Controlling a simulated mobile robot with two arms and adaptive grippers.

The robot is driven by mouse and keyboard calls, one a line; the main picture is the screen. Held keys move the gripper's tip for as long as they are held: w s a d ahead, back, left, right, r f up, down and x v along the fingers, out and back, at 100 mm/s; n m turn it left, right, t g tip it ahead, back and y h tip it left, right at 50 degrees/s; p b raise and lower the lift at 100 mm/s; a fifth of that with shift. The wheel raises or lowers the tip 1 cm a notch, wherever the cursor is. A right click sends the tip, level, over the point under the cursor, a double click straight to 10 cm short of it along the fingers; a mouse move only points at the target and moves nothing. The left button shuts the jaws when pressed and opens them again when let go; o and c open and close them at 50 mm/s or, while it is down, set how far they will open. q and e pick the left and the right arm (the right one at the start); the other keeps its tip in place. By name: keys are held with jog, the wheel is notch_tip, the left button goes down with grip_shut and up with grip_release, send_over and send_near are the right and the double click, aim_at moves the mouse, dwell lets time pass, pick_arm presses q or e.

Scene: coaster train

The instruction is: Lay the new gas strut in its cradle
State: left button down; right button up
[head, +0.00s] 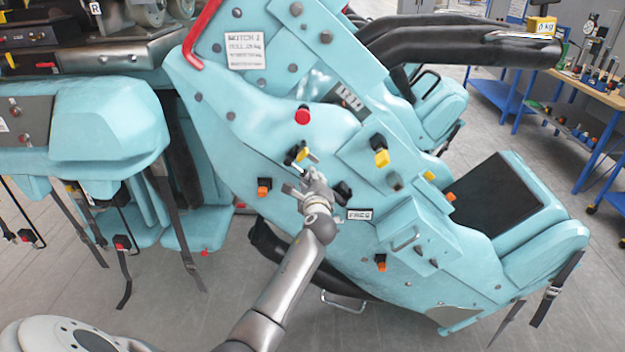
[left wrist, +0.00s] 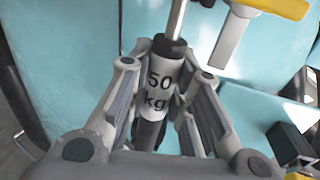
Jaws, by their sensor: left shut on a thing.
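My left gripper (head: 318,180) is in front of the big turquoise coaster car body (head: 240,130), near its middle. In the left wrist view the gripper (left wrist: 172,95) is shut on a gas strut (left wrist: 160,85). The strut has a bright thin rod (left wrist: 178,18) at the top, a black collar and a grey band reading "50 kg", with a dark tube below. In the head view the strut is too small and too covered to make out. I cannot pick out the cradle in either view. My right gripper is in neither view.
A yellow-ended lever (head: 308,155) stands just above the gripper; a yellow piece (left wrist: 285,8) shows close by in the left wrist view. A dark block (head: 343,191) is right of the gripper. A red knob (head: 302,115) sits higher. A blue-legged workbench (head: 590,95) stands far right.

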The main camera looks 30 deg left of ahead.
pick_arm(q)
jog(key=shift+r, duration=0.1)
dwell(0.4)
jog(key=shift+r+b+x, duration=0.2)
jog(key=shift+b+x, duration=0.45)
jog(key=shift+x, duration=1.05)
jog(key=c, duration=1.2)
grip_release()
jog(key=shift+w+d, duration=0.15)
jog(key=shift+c, duration=0.2)
jog(key=shift+r, duration=0.1)
jog(key=shift+d, duration=0.15)
jog(key=f+v, duration=0.1)
jog(key=v, duration=1)
jog(key=shift+s+r, duration=0.15)
jog(key=shift+s, duration=0.45)
jog(key=shift+w, duration=0.1)
